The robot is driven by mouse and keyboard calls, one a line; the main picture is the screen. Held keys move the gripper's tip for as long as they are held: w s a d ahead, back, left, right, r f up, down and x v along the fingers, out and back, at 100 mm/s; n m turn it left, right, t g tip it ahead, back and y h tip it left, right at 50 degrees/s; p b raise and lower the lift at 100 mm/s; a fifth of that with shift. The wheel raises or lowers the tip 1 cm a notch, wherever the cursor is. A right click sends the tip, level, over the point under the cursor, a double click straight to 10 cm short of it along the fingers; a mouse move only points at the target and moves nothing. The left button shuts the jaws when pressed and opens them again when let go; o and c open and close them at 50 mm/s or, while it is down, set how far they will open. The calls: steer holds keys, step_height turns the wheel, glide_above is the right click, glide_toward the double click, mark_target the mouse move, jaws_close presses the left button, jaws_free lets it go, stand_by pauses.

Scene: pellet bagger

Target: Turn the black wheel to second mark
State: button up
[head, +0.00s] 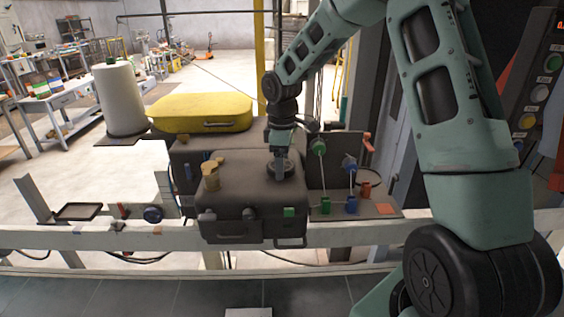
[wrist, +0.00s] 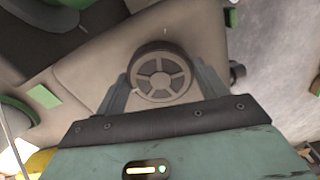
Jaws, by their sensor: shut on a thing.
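The black wheel (wrist: 160,76) is a dark round spoked knob on the grey-brown machine housing. In the wrist view it sits between the two fingers of my gripper (wrist: 161,88), which is shut on its rim from both sides. A short pale mark shows on the housing just above the wheel, and another pale mark lies to its left. I cannot tell which mark is the second. In the head view my gripper (head: 280,165) points down onto the wheel (head: 279,169) on top of the box-shaped machine (head: 245,195). The fingers partly hide the wheel there.
A tan knob (head: 211,176) stands left of the wheel on the machine. A green block (head: 289,212) is on its front edge. Green and blue valves (head: 319,147) stand close on the right. A yellow case (head: 202,112) lies behind. A black tray (head: 78,212) sits far left.

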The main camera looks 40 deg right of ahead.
steer(key=m+b, duration=0.2)
steer(key=m, duration=0.4)
steer(key=shift+a+m, duration=0.1)
steer(key=shift+m, duration=0.3)
steer(key=m+b, duration=0.1)
steer(key=m, duration=0.2)
steer(key=shift+m, duration=0.3)
steer(key=m, duration=0.3)
steer(key=shift+m, duration=0.3)
steer(key=m, duration=0.4)
steer(key=shift+a+m, duration=0.1)
steer(key=shift+m, duration=0.2)
steer(key=m, duration=0.4)
steer(key=shift+w+m+p, duration=0.1)
steer(key=shift+m+p, duration=0.2)
steer(key=shift+p, duration=0.05)
steer(key=o, duration=1)
